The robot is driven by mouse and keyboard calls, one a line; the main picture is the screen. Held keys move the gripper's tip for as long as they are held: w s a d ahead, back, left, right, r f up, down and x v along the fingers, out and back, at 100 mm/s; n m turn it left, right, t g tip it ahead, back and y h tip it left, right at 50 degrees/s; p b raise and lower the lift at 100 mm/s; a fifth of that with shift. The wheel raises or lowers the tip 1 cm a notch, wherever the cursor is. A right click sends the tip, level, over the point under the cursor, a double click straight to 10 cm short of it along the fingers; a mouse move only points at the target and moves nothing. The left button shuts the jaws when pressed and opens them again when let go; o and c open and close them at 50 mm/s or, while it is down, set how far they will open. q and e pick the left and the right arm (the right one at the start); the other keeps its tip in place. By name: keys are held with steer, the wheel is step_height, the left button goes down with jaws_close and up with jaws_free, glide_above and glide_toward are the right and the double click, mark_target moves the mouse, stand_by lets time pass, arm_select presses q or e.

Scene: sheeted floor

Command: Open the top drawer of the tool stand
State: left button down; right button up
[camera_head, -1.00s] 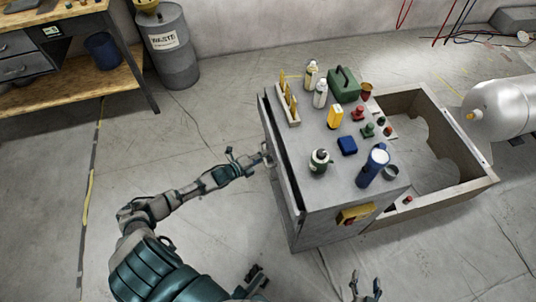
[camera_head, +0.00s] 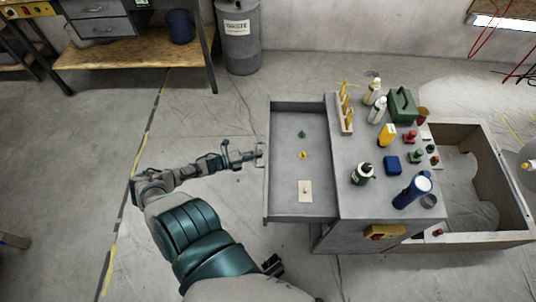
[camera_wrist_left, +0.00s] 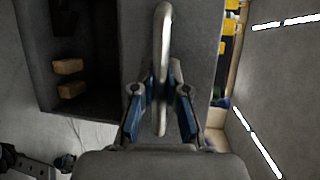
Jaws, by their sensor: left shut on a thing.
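The grey tool stand (camera_head: 370,226) stands right of centre in the head view. Its top drawer (camera_head: 285,211) is pulled out far to the left, with a green piece, a yellow piece and a pale card inside. My left gripper (camera_head: 258,156) is shut on the drawer handle (camera_head: 262,150) at the drawer's left face. In the left wrist view the metal handle (camera_wrist_left: 162,40) passes between the two blue-sided fingers of the left gripper (camera_wrist_left: 161,108). My right gripper is not clearly seen in the head view.
Bottles, a green box (camera_head: 403,105) and a blue canister (camera_head: 412,191) stand on the stand's top. An open wooden-edged crate (camera_head: 487,240) adjoins it on the right. A workbench (camera_head: 130,68) and waste drum (camera_head: 240,45) stand behind.

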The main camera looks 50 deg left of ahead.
arm_select(q)
steer(key=shift+s+a+r, duration=0.15)
steer(key=shift+s+a, duration=0.5)
steer(key=shift+a, duration=0.3)
steer(key=c, duration=1.2)
jaws_free()
steer(key=shift+f, duration=0.2)
steer(key=shift+s, duration=0.1)
steer(key=v, duration=1.1)
steer(key=shift+s+a, duration=0.25)
steer(key=shift+s, duration=0.1)
